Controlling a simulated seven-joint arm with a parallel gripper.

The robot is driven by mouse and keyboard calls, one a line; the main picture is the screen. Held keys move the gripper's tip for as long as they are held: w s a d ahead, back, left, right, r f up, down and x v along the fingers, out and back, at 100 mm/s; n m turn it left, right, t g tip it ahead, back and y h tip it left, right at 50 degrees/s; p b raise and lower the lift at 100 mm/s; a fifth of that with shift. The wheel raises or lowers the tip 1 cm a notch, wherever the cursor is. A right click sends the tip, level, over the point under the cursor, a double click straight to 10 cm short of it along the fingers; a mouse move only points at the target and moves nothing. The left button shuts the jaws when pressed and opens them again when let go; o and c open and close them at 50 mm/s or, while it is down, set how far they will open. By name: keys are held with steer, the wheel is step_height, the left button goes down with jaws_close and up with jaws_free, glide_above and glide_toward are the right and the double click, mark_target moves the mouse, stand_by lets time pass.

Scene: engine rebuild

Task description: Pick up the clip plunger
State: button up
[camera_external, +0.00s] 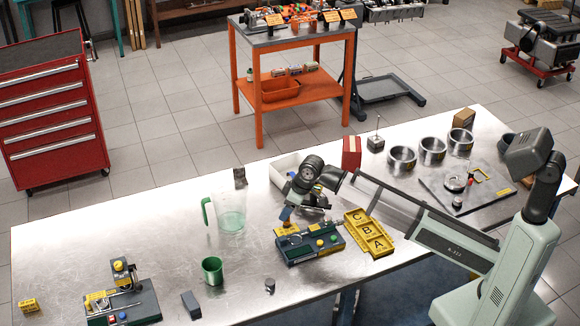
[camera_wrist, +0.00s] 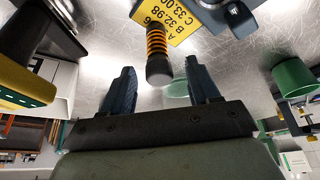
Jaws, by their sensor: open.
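In the wrist view, a plunger with a dark cylindrical cap and an orange spring (camera_wrist: 157,62) stands out beside a yellow label plate; it looks like the clip plunger. My gripper (camera_wrist: 159,82) is open, with one blue-grey finger on each side of the dark cap and visible gaps between. No contact shows. The plunger is too small or hidden to make out there.
A clear pitcher with green handle (camera_external: 230,215) and a green mug (camera_external: 212,270) stand left of the fixture. A yellow A-B-C tray (camera_external: 378,243) lies close on its right. A white bin (camera_external: 284,172) is behind.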

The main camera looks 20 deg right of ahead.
steer(key=shift+x, duration=1.3)
steer(key=shift+c, duration=0.4)
jaws_close()
